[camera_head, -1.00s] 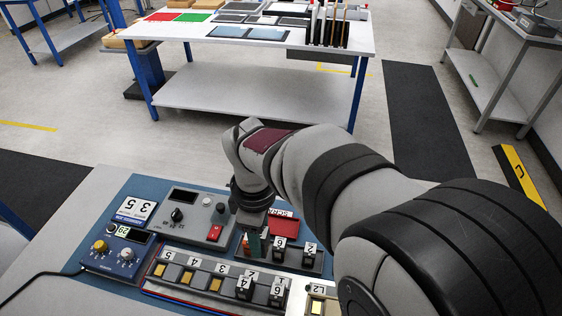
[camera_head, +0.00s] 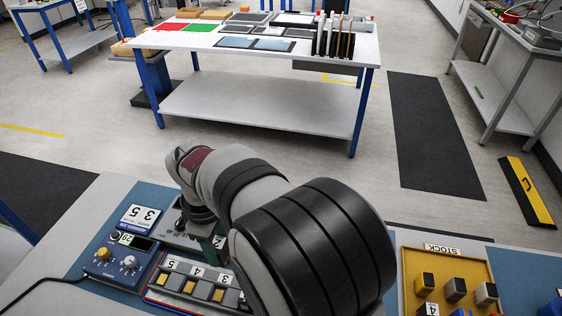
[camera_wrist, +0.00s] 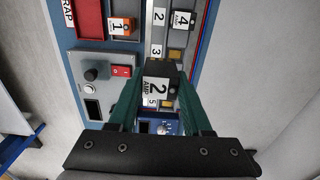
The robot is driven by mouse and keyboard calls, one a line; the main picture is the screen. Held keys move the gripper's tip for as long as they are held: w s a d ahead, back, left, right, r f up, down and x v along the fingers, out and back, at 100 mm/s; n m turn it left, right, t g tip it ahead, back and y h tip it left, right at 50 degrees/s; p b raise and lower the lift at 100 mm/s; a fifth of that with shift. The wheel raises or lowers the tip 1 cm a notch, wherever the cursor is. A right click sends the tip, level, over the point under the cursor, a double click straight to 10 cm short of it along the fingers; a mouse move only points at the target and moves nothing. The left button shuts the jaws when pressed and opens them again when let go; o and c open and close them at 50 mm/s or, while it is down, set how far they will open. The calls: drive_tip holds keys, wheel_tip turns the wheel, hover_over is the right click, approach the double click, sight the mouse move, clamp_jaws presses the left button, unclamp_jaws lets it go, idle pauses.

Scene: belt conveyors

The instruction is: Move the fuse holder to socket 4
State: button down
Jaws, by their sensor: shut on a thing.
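My gripper (camera_wrist: 162,72), with green fingers, is shut on a black fuse holder (camera_wrist: 158,68) labelled 2 AMP in the wrist view. The holder appears above the numbered socket strip and covers the 4 label there; I cannot tell whether it touches the strip. In the head view, socket 4 (camera_head: 190,286) shows a bare yellow pad between sockets 5 and 3. A bit of my green finger (camera_head: 218,241) shows just behind the strip; my arm hides the held holder there.
A holder marked 4 (camera_wrist: 183,20) stands at socket 2. A grey panel with a knob (camera_wrist: 91,75) and red switch lies beside the strip, near an orange holder marked 1 (camera_wrist: 122,27) and a red scrap bin (camera_wrist: 88,18). A yellow stock tray (camera_head: 405,275) is at right.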

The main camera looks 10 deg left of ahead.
drive_tip(key=s+a+f, duration=0.4)
drive_tip(key=a+f, duration=0.1)
drive_tip(key=a, duration=0.4)
drive_tip(key=shift+w+f, duration=0.15)
drive_tip(key=shift+f, duration=2.9)
drive_tip(key=shift+f, duration=0.8)
drive_tip(key=shift+c, duration=1.3)
unclamp_jaws()
drive_tip(key=shift+o, duration=0.3)
drive_tip(key=shift+o, duration=1)
wheel_tip(320, 180, up, 8)
drive_tip(key=shift+f, duration=0.25)
